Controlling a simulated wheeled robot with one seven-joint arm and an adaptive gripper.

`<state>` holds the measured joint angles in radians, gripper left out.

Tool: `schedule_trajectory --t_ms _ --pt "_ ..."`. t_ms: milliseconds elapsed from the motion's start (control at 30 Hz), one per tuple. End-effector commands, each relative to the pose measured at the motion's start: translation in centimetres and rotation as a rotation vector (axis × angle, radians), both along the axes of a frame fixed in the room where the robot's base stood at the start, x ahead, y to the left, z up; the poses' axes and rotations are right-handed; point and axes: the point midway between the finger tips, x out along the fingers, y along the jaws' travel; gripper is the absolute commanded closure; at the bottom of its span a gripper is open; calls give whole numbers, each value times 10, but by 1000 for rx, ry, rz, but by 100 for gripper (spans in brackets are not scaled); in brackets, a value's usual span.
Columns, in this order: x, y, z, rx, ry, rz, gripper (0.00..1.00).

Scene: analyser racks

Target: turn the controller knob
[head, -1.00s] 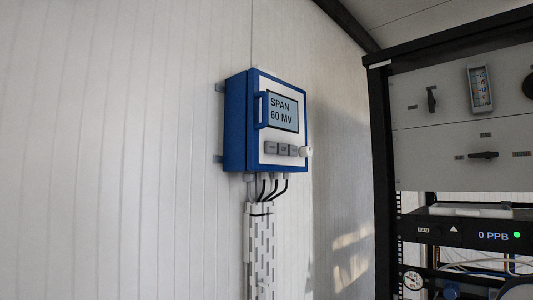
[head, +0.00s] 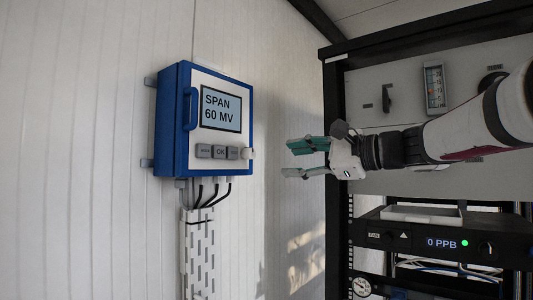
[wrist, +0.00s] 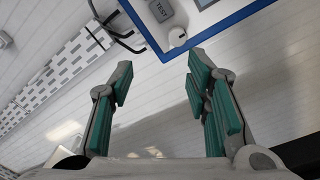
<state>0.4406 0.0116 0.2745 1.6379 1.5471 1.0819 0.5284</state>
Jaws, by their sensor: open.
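The blue controller box (head: 174,120) is fixed to the white wall, with a pale front panel and a screen (head: 221,108) reading "SPAN 60 MV". Three grey buttons (head: 220,152) sit in a row below the screen. The small white knob (head: 249,154) is at the right end of that row. In the wrist view the knob (wrist: 177,38) shows near the box's corner, beyond the fingertips. My gripper (head: 306,158) is open and empty, with green finger pads, to the right of the knob and apart from it. In the wrist view my gripper (wrist: 160,75) has nothing between its fingers.
Black cables and a slotted white cable duct (head: 197,250) run down below the box. A black-framed rack (head: 336,150) with grey panels and a "0 PPB" unit (head: 440,243) stands at the right, behind my arm. The wall between box and rack is clear.

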Motion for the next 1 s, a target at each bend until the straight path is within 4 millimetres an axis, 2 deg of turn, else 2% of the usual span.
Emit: schedule_trajectory --t_ms 100,267,700,1000 --pt "7 -5 14 64 0 -3 56" --pt "16 5 15 73 1 -1 56" --pt "65 72 15 70 0 0 56" --pt "88 100 15 70 0 -2 56"
